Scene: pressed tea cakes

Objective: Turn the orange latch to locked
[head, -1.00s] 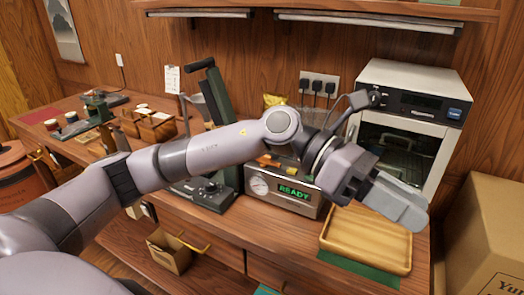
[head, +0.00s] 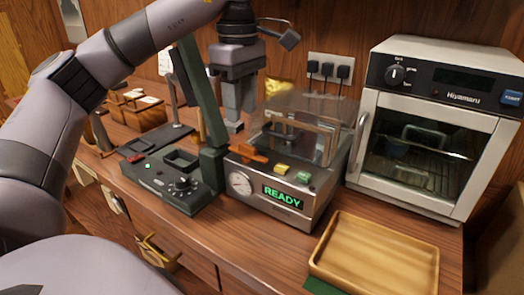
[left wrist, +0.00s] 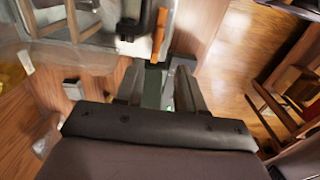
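The orange latch (head: 247,153) is a short bar on the front left top edge of the metal machine, whose green display reads READY. My left gripper (head: 236,120) points down above and behind the latch, apart from it in the head view. In the left wrist view its two fingers (left wrist: 158,80) are spread with a gap between them and nothing held. The orange latch (left wrist: 160,34) shows just beyond the fingertips, roughly in line with the gap. Whether they touch is not clear. My right gripper is not in view.
The machine (head: 290,208) has a clear lid (head: 315,125) and yellow and green buttons. A dark green press (head: 170,178) stands close on its left. A white oven (head: 400,190) stands right, with a wooden tray (head: 375,255) in front. A gold packet (head: 279,86) lies behind.

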